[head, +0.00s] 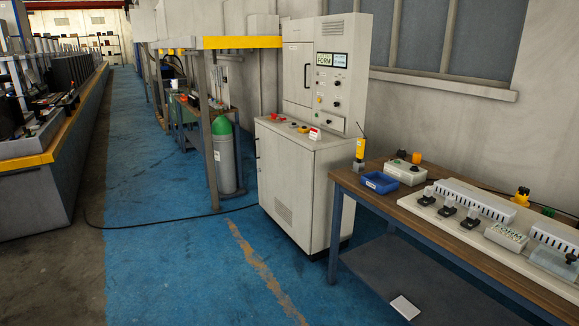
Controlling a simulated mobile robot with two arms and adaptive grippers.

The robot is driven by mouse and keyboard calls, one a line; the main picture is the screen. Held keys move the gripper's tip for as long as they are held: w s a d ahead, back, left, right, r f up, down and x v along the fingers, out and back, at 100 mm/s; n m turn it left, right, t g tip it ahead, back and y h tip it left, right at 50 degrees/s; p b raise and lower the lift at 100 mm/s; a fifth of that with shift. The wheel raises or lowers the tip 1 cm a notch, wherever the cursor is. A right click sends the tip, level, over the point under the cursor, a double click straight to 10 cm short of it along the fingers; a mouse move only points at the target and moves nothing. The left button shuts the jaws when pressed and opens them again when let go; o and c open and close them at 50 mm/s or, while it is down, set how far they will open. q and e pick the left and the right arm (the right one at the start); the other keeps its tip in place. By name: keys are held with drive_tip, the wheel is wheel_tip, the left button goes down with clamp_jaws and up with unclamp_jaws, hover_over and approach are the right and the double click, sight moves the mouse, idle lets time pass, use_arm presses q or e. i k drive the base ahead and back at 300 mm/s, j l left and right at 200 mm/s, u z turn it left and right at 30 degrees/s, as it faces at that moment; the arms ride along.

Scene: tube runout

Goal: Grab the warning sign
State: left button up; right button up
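I cannot pick out a warning sign with certainty. A small red-and-white sign-like piece (314,134) stands on the console ledge of the grey control cabinet (298,185), near the ledge's right end; its print is too small to read. A flat white piece (404,307) lies low at the bottom, by the lower shelf of the right workbench. Neither of my grippers is in view.
The wooden-topped workbench (385,203) at right carries a blue bin (380,183), a yellow handheld device (360,149) and a white button box (405,172). A green-topped cylinder (224,160) stands left of the cabinet. The blue floor (170,270) is open; a black cable crosses it.

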sight(315, 134)
drive_tip(key=i, duration=2.1)
